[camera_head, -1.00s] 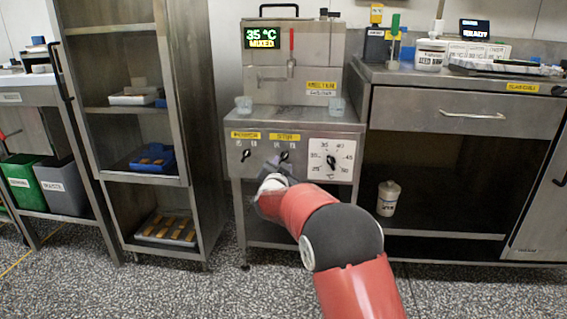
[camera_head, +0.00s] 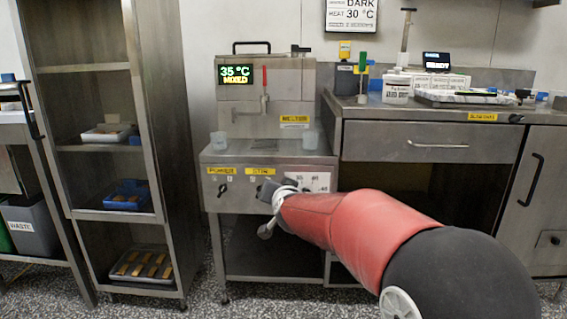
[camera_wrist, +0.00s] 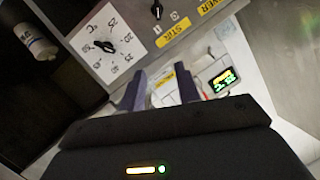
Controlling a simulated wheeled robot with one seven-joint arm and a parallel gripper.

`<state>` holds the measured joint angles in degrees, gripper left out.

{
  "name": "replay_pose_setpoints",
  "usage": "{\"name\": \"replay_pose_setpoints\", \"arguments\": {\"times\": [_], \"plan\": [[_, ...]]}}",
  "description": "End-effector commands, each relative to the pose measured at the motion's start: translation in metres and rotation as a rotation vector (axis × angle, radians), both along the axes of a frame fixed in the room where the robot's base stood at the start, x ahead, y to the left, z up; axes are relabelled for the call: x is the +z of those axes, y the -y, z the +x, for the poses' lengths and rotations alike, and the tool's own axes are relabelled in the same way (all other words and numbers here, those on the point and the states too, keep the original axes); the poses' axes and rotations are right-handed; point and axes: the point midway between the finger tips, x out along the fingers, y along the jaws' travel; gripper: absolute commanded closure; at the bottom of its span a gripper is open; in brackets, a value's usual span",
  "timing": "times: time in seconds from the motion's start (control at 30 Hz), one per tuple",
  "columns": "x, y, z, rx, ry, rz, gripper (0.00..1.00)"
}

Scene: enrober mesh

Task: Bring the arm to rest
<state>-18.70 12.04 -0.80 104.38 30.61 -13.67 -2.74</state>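My red and black arm reaches in from the lower right in the head view. Its gripper (camera_head: 268,192) is in front of the melter's control panel (camera_head: 232,175), covering part of the STIR knob area and the dial's left side. In the wrist view the two dark fingers of my gripper (camera_wrist: 158,90) stand apart with nothing held between them. The melter (camera_head: 290,93) shows 35 °C and MIXED on its display (camera_head: 234,75). The temperature dial (camera_wrist: 104,45) and the STIR label (camera_wrist: 172,43) also show in the wrist view.
A shelf rack (camera_head: 86,65) with trays stands at left. A steel counter (camera_head: 430,142) with a drawer stands at right, holding a tub (camera_head: 397,88) and a tray. Two clear cups sit on the melter's ledge. A grey waste bin (camera_head: 30,228) is at far left.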

Motion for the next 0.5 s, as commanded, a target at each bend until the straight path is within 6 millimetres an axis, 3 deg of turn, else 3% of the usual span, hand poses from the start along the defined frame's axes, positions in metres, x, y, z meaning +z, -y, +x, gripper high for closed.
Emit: {"name": "replay_pose_setpoints", "arguments": {"times": [0.03,0.2,0.37,0.5], "plan": [[0.019,0.016,-0.025,0.023,-0.035,-0.024,0.67],[0.033,0.059,-0.114,0.102,-0.203,-0.13,0.67],[0.027,0.101,-0.209,0.137,-0.381,-0.239,0.67],[0.009,0.135,-0.293,0.138,-0.543,-0.327,0.67]]}}
